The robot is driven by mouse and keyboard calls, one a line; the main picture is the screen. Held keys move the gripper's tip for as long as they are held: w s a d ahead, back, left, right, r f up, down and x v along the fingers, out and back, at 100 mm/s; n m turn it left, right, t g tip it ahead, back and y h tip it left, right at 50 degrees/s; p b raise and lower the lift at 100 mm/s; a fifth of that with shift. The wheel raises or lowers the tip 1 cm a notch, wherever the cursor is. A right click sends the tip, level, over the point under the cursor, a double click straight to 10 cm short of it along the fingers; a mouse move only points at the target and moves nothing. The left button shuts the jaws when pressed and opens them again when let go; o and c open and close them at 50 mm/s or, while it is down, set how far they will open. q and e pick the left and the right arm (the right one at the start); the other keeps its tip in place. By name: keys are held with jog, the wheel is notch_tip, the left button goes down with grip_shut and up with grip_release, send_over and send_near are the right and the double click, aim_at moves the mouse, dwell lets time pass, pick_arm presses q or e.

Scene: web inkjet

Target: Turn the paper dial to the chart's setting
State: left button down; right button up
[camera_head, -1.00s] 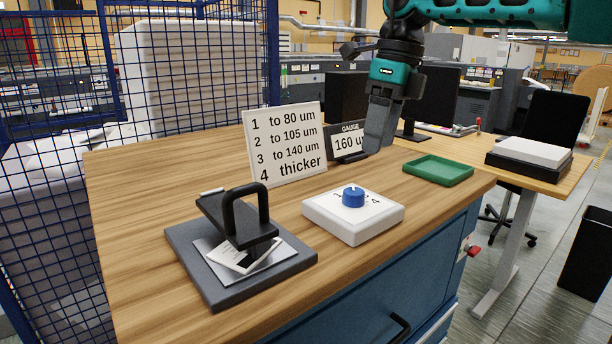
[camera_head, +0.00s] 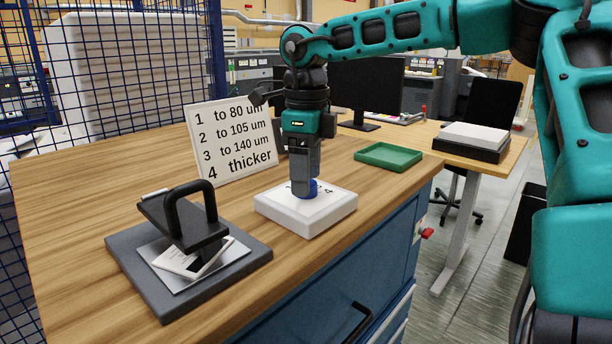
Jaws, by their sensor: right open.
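The paper dial is a blue knob (camera_head: 313,188) on a white box (camera_head: 300,222) on the wooden bench. A "4" shows at its right; the other numbers are mostly hidden by my gripper. My right gripper (camera_head: 303,190) points down at the knob, open, its fingers in front of and partly over it. I cannot tell whether they touch it. The chart (camera_head: 232,140) stands behind, reading 1 to 80 um, 2 to 105 um, 3 to 140 um, 4 thicker. The gauge display that read 160 earlier is hidden behind my right arm. My left gripper is out of view.
A grey clamp stand (camera_head: 130,262) with a white card (camera_head: 190,262) under its black handle stands front left. A green tray (camera_head: 388,157) lies right of the dial. A monitor (camera_head: 368,90) stands behind. Bare bench lies at the left.

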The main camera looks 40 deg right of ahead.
jog(key=shift+f, duration=0.45)
jog(key=c, duration=1.1)
jog(key=shift+o, duration=0.2)
